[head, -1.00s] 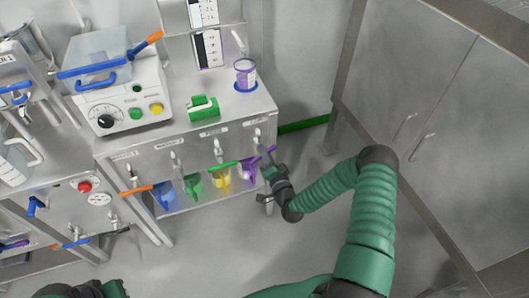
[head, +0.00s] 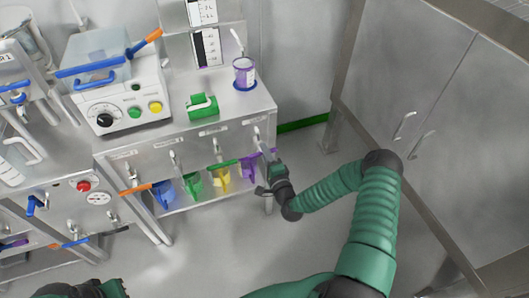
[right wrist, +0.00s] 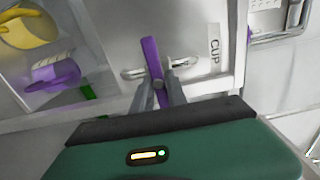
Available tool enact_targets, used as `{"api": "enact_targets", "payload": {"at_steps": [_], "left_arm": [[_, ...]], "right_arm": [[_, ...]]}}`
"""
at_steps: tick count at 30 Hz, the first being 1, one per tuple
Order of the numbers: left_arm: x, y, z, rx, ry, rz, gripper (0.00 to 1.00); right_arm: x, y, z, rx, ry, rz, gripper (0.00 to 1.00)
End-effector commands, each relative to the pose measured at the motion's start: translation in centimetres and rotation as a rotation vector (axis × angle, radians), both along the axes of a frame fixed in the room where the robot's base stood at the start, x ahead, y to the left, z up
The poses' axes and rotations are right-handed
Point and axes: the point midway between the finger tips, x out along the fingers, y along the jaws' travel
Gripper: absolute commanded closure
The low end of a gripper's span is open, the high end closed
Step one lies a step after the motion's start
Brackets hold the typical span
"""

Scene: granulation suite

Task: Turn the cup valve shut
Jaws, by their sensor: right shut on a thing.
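The cup valve has a purple bar handle (right wrist: 152,58) beside a "CUP" label (right wrist: 215,48) on the grey cabinet front, in the right wrist view. My right gripper (right wrist: 159,78) is shut on this handle, with one finger on each side of it. The bar runs nearly upright in that view, and its lower end shows between the fingers. In the head view my right gripper (head: 264,158) is at the right end of the bench front; the handle is mostly hidden there.
A purple cup (right wrist: 55,76) and a yellow cup (right wrist: 28,30) stand on the shelf left of the valve. Other valves with orange (head: 136,188) and green (head: 221,165) handles line the bench front. A purple-banded cup (head: 244,72) stands on top.

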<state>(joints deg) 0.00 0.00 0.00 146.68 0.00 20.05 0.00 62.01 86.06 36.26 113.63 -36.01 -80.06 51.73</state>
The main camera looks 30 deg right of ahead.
Motion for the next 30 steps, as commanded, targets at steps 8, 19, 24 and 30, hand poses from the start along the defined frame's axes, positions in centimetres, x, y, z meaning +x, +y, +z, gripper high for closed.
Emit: {"api": "enact_targets", "payload": {"at_steps": [8, 19, 24, 30], "left_arm": [[0.0, 0.0, -0.1, 0.0, 0.0, 0.0, 1.0], [0.0, 0.0, 0.0, 0.0, 0.0, 0.0, 1.0], [0.0, 0.0, 0.0, 0.0, 0.0, 0.0, 1.0], [0.0, 0.0, 0.7, 0.0, 0.0, 0.0, 1.0]], "right_arm": [[-0.2, -0.2, -0.5, 0.005, 0.011, -0.006, 1.0], [-0.1, -0.1, -0.3, 0.002, 0.006, -0.003, 0.6], [-0.2, 0.0, -0.2, 0.002, 0.005, -0.002, 0.6], [-3.0, 0.6, 0.0, 0.006, 0.006, -0.002, 0.6]]}}
